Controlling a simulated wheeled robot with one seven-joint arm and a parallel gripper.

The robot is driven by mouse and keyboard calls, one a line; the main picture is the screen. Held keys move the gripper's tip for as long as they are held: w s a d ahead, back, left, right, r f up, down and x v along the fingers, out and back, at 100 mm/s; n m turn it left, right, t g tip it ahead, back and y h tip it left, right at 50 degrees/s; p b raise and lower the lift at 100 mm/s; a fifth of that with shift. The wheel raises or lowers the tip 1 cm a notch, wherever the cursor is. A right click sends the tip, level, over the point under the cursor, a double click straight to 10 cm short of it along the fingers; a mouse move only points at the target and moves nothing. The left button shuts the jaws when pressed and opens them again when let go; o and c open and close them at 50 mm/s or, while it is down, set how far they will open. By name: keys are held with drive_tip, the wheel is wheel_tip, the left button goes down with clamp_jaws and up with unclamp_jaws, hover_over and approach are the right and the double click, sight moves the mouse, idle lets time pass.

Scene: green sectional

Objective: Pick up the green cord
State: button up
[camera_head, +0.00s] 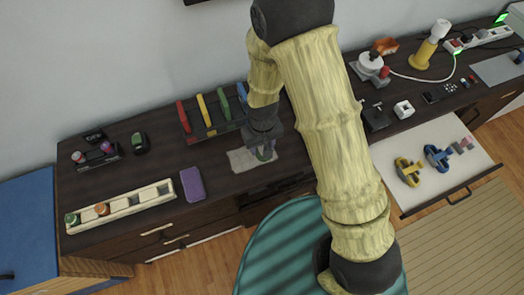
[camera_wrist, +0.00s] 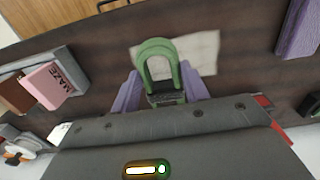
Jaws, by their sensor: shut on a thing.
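The green cord (camera_wrist: 158,46) shows in the wrist view as an upright, thick green loop. My gripper (camera_wrist: 162,78) has its two purple fingers on either side of the loop's lower part and is shut on it. In the head view my gripper (camera_head: 263,151) points down just over the dark desk, above a pale flat sheet (camera_head: 240,160). The cord is mostly hidden there by my gripper. Whether it still touches the sheet I cannot tell.
Colored upright pieces in a rack (camera_head: 205,122) stand behind my gripper. A purple block (camera_head: 192,184) and a long white tray (camera_head: 122,206) lie to the left. An open white drawer (camera_head: 440,160) holds blue and yellow items at right. A teal chair (camera_head: 285,240) is in front.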

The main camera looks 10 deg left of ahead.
drive_tip(key=shift+r, duration=1.55)
drive_tip(key=shift+r, duration=0.1)
